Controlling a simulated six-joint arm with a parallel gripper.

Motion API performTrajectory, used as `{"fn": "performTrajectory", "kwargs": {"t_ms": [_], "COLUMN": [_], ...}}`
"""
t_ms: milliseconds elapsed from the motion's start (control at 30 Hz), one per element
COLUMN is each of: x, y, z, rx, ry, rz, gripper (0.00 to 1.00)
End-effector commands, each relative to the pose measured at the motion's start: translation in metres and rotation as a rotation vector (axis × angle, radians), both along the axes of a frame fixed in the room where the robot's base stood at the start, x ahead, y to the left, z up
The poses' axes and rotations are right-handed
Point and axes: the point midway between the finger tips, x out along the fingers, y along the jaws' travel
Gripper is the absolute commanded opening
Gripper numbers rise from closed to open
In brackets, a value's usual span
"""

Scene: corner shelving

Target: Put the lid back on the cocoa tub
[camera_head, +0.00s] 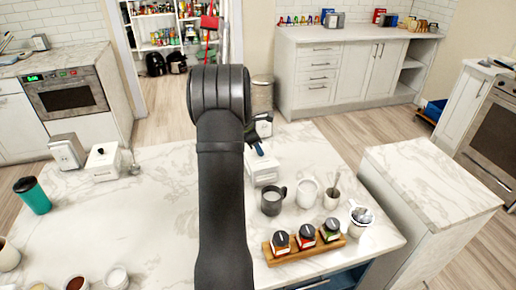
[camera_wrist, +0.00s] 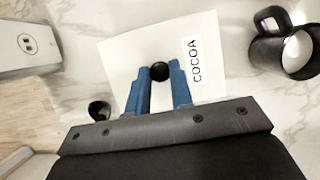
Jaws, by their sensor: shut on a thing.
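In the wrist view the blue fingers of my gripper (camera_wrist: 160,82) are shut on the round black knob (camera_wrist: 160,70) of a white lid (camera_wrist: 122,62). The word COCOA shows on a label (camera_wrist: 195,60) right of the knob. In the head view my gripper (camera_head: 257,149) is mostly hidden behind my arm, over a white cocoa tub (camera_head: 262,172) on the marble island. Whether the lid touches the tub's rim or hangs just above it, I cannot tell.
A dark mug (camera_head: 272,202) stands close in front of the tub, with a white mug (camera_head: 307,193) to its right. A wooden rack (camera_head: 305,251) of small jars lies nearer. Another white tub (camera_head: 104,162) stands far left. The island's left middle is clear.

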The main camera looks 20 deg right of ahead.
Motion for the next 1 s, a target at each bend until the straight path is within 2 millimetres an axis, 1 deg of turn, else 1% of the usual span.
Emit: {"fn": "performTrajectory", "kwargs": {"t_ms": [233,267,300,367,400,567,600,667,700,1000], "x": [0.0,0.0,0.0,0.0,0.0,0.0,-0.0001,-0.0001,-0.0001,0.0], "y": [0.0,0.0,0.0,0.0,0.0,0.0,0.0,0.0,0.0,0.0], "z": [0.0,0.0,0.0,0.0,0.0,0.0,-0.0001,-0.0001,-0.0001,0.0007], "rx": [0.0,0.0,0.0,0.0,0.0,0.0,0.0,0.0,0.0,0.0], "ry": [0.0,0.0,0.0,0.0,0.0,0.0,0.0,0.0,0.0,0.0], "rz": [0.0,0.0,0.0,0.0,0.0,0.0,0.0,0.0,0.0,0.0], "gripper": [0.02,0.22,0.3,0.42,0.46,0.46,0.48,0.6,0.68,0.68]}}
